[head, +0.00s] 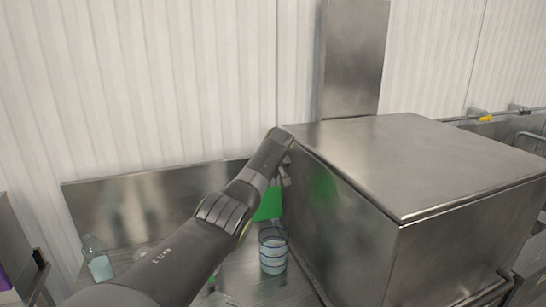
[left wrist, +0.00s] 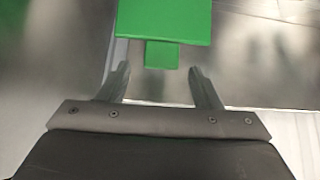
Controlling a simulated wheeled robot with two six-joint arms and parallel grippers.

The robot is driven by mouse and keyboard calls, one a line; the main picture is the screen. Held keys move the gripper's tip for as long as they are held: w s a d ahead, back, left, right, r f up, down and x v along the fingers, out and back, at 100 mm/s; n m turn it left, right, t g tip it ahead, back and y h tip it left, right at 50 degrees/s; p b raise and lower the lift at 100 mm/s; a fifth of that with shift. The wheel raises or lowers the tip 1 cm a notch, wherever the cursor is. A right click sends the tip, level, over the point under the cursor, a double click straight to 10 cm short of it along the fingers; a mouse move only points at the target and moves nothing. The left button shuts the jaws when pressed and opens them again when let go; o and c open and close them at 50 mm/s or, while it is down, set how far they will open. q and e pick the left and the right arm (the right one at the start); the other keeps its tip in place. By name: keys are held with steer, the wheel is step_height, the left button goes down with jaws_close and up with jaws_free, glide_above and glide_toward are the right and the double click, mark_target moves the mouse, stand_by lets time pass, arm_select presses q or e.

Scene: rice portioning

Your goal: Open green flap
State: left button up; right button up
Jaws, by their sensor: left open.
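The green flap (left wrist: 163,20) shows at the top middle of the left wrist view, with a smaller green tab (left wrist: 161,55) below it. In the head view the flap (head: 268,205) is partly hidden behind my left arm, beside the steel box. My left gripper (left wrist: 160,82) is open and empty. Its two fingers stand either side of the tab's line, and the tab lies just beyond the fingertips, apparently not touched. In the head view the gripper (head: 284,172) is seen small at the arm's end near the flap. My right gripper is not in view.
A large steel box (head: 430,165) fills the right side. A clear cup with dark bands (head: 273,252) stands on the steel counter (head: 245,282) below the flap. A clear bottle (head: 97,260) stands at the left. A steel panel backs the counter.

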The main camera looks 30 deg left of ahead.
arm_select(q)
steer(key=b+v, duration=0.5)
steer(key=v, duration=1.1)
steer(key=shift+s+r+b, duration=0.2)
steer(key=shift+r+b, duration=0.05)
steer(key=shift+b, duration=0.1)
steer(key=shift+d, duration=0.15)
